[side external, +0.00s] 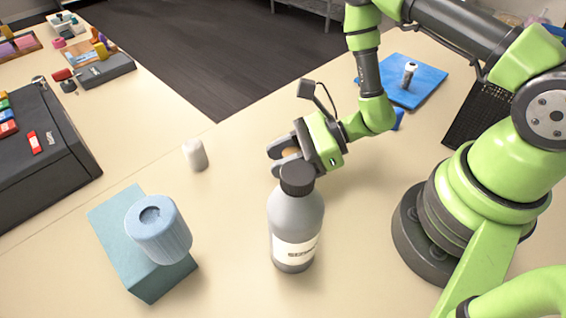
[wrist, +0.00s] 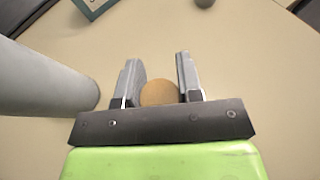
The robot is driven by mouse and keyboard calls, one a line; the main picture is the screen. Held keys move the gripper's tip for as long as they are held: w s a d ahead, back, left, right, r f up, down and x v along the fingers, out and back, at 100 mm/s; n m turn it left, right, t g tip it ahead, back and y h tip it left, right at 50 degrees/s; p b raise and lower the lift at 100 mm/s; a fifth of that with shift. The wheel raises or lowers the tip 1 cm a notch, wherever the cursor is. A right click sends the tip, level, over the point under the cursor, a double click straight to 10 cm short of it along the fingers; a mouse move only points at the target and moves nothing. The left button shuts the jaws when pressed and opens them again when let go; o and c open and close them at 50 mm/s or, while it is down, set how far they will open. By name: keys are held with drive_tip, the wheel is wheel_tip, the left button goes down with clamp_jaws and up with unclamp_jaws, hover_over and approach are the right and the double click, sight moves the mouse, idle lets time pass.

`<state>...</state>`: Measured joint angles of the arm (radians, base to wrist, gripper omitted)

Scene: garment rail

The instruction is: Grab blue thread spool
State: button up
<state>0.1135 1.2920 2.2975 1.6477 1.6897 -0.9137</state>
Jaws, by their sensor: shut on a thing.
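A light-blue ribbed spool (side external: 160,233) with a dark hole in its top stands upright on a teal box (side external: 117,215) at the lower left. It is well to the left of my gripper (side external: 276,162) and apart from it. My gripper is low over the table, behind the grey bottle. Its fingers (wrist: 160,72) are closed around a small round tan thing (wrist: 158,92), seen at the finger roots in the wrist view. In the side view, only a small part of the tan thing shows between the jaws.
The grey bottle (side external: 295,222) with a black cap stands close beside my gripper and also shows in the wrist view (wrist: 45,80). A small whitish cylinder (side external: 195,154) stands between gripper and box. A blue mat (side external: 425,83) lies behind.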

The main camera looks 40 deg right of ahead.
wheel_tip(320, 180, up, 8)
idle(0.4)
idle(0.5)
